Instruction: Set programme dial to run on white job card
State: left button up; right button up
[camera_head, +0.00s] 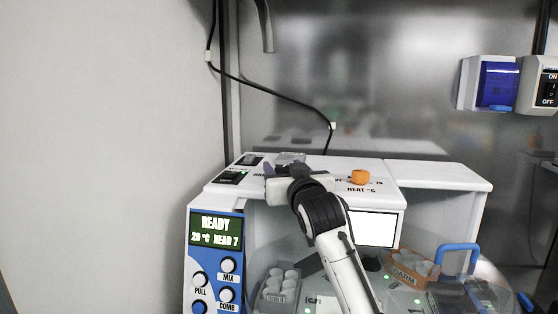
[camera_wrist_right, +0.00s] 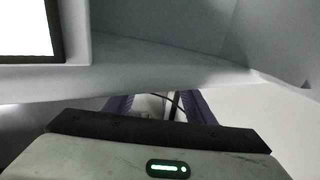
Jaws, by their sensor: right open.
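My right gripper (camera_head: 276,169) is over the top of the white machine (camera_head: 425,174), left of the orange knob labelled HEAT °C (camera_head: 360,177). It is open, and its purple fingers also show in the wrist view (camera_wrist_right: 158,103), spread apart with no object seen held between them. I cannot make out the programme dial; the gripper and wrist cover part of the machine's top and its lettering. A blank white panel with a dark border (camera_head: 377,229) is on the machine's front, and a white panel shows in the wrist view (camera_wrist_right: 24,28). I can read no job card.
A blue control panel (camera_head: 216,272) with a READY display (camera_head: 215,230) and knobs stands at the left. A clear lid with a blue handle (camera_head: 459,247) is at the right. Black switches (camera_head: 232,178) are left of the gripper.

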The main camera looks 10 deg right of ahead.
jog(key=shift+w+p, duration=0.3)
jog(key=shift+w, duration=2.15)
jog(key=c, duration=1.1)
